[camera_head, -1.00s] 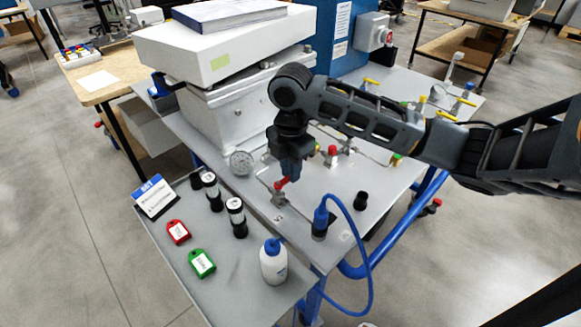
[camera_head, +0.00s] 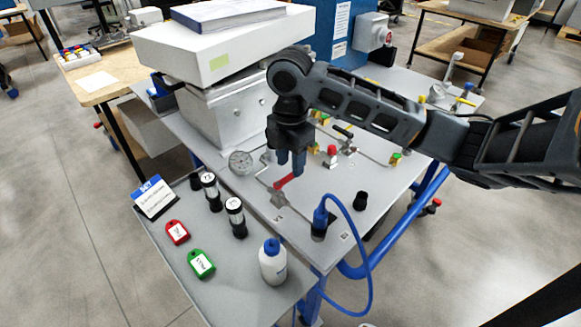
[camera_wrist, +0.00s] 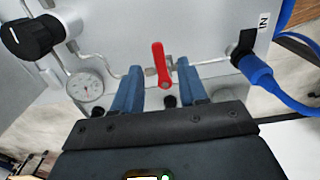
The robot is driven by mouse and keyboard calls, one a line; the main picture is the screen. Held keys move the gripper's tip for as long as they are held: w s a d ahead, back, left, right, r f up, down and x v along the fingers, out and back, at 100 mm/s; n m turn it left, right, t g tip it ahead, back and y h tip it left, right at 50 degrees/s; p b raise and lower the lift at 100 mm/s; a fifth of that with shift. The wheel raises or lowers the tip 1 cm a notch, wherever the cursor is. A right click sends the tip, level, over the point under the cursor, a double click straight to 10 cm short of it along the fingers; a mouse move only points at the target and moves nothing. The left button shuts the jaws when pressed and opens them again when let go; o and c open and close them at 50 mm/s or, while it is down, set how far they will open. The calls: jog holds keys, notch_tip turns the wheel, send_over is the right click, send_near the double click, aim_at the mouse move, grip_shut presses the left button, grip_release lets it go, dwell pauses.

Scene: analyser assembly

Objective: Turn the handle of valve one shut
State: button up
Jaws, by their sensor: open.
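Valve one appears to be the small metal valve with a red lever handle (camera_head: 284,181) on the grey panel, between the gauge and the blue hose. In the wrist view the red handle (camera_wrist: 161,66) stands out across the thin metal pipe, with its valve body (camera_wrist: 152,71) partly behind it. My gripper (camera_head: 291,170) is above the handle, pointing down. In the wrist view my gripper's two blue fingers (camera_wrist: 163,88) are apart, with the red handle showing in the gap between them. I cannot tell whether either finger touches it.
A round gauge (camera_head: 241,162) is left of the valve. A blue hose connector (camera_head: 320,217) and a black cap (camera_head: 361,200) stand to the right.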

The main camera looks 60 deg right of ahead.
jog(key=shift+r, duration=2.55)
